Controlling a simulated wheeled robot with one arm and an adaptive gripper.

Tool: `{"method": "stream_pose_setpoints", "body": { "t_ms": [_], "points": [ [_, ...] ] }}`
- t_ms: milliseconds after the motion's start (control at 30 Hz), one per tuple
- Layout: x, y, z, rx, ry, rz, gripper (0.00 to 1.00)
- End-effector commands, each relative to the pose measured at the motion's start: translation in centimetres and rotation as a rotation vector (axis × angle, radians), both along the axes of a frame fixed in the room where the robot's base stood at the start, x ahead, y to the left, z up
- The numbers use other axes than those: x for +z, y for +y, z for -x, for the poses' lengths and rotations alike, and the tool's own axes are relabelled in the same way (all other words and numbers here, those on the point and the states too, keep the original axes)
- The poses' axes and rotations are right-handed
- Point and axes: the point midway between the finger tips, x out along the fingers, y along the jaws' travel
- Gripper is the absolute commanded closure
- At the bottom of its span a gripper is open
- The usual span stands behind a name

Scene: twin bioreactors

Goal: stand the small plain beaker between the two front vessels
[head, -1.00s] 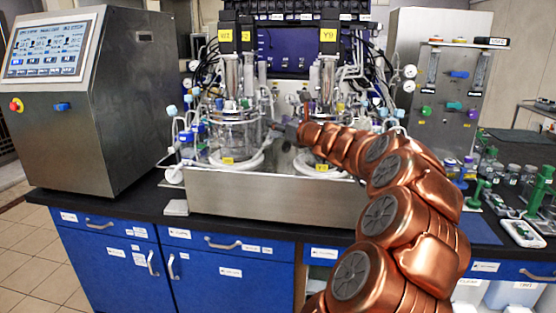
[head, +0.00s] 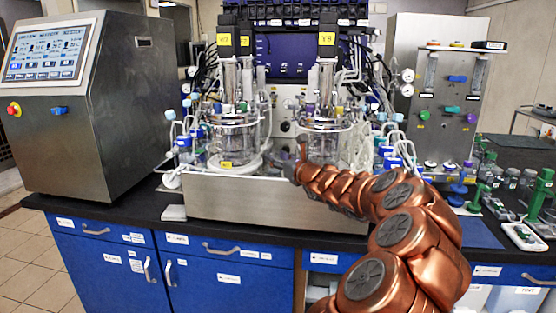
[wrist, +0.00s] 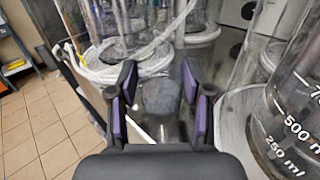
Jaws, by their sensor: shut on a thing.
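My gripper (wrist: 160,105) shows its purple-padded fingers apart in the wrist view, shut on the small plain beaker (wrist: 160,92). The beaker is clear and faint, and its outline is hard to make out. In the head view my arm ends just above the tray's front edge, near the gap between the vessels; the beaker cannot be made out there. The left front vessel (head: 235,138) and right front vessel (head: 322,140) are glass, with metal tops and tubing. A glass wall with volume marks (wrist: 290,120) fills the right of the wrist view, close to the gripper.
Both vessels stand in a steel tray (head: 260,205) with a raised front wall. White hoses (wrist: 110,72) curl around the left vessel's base. A steel control cabinet (head: 110,125) stands left. Small bottles and green stands (head: 540,195) crowd the bench at right.

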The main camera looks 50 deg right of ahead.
Motion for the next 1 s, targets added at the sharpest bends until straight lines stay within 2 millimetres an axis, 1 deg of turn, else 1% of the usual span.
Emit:
{"method": "stream_pose_setpoints", "body": {
  "t_ms": [200,233,333,600,733,867,1000],
  "points": [
    [-0.2,0.0,0.0,0.0,-0.001,0.0,0.92],
    [-0.3,0.0,0.0,0.0,-0.001,0.0,0.5],
    [-0.2,0.0,0.0,0.0,0.0,0.0,0.4],
    [-0.2,0.0,0.0,0.0,0.0,0.001,0.4],
    [0.2,0.0,0.1,-0.001,0.0,0.001,0.4],
    [0.2,0.1,1.6,-0.004,-0.003,0.001,0.4],
    [0.0,0.4,3.8,-0.005,-0.001,0.001,0.4]
  ]
}}
